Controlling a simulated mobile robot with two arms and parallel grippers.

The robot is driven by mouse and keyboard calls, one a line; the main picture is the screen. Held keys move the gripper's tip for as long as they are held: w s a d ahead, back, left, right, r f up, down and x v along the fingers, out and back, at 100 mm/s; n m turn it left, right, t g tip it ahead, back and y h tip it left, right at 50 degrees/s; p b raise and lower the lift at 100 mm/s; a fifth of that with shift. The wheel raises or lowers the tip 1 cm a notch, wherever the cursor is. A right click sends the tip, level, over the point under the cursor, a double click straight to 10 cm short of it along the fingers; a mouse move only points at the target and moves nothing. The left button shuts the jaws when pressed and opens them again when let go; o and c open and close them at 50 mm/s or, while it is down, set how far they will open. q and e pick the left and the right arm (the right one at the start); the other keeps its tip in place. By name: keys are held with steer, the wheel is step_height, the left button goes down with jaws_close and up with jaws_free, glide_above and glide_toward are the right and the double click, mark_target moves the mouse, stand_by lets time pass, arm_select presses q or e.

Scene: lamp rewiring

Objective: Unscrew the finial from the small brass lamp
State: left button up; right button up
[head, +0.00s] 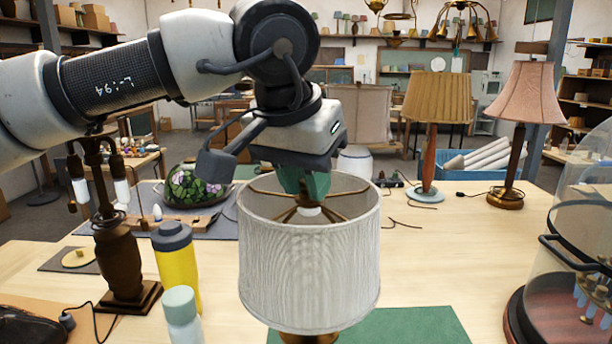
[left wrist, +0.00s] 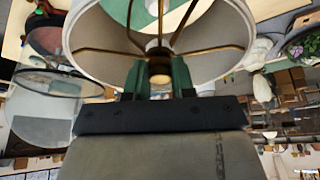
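The lamp with the pale grey drum shade (head: 310,265) stands at the front centre. Only a bit of its brass body (head: 310,338) shows below the shade. Brass spokes cross the shade's open top, and something white shows under their hub. My left gripper (head: 305,180) points down at that hub, its green fingers dipping into the shade top. In the left wrist view its fingers stand on both sides of the brass finial (left wrist: 160,70), close against it with no clear gap. The finial is hidden in the head view. My right gripper is not in view.
A yellow bottle (head: 177,265) and a pale bottle (head: 182,315) stand left of the lamp, beside a dark candelabra-like lamp (head: 122,245). A glass dome (head: 570,230) stands at right. Two shaded lamps (head: 437,97) (head: 524,92) stand behind. The tabletop right of the shade is mostly clear.

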arm_select(q)
steer(key=shift+o, duration=1.3)
steer(key=shift+c, duration=1.2)
steer(key=shift+d+n+y, duration=0.1)
steer(key=shift+n+y, duration=0.2)
steer(key=shift+n, duration=0.5)
steer(key=n, duration=0.2)
steer(key=n+y, duration=0.1)
steer(key=n, duration=0.1)
steer(key=shift+d+r+t+y, duration=0.1)
steer(key=shift+r+t+y, duration=0.05)
steer(key=shift+t+y, duration=0.2)
steer(key=shift+n+y+p, duration=0.35)
steer(key=shift+n, duration=0.85)
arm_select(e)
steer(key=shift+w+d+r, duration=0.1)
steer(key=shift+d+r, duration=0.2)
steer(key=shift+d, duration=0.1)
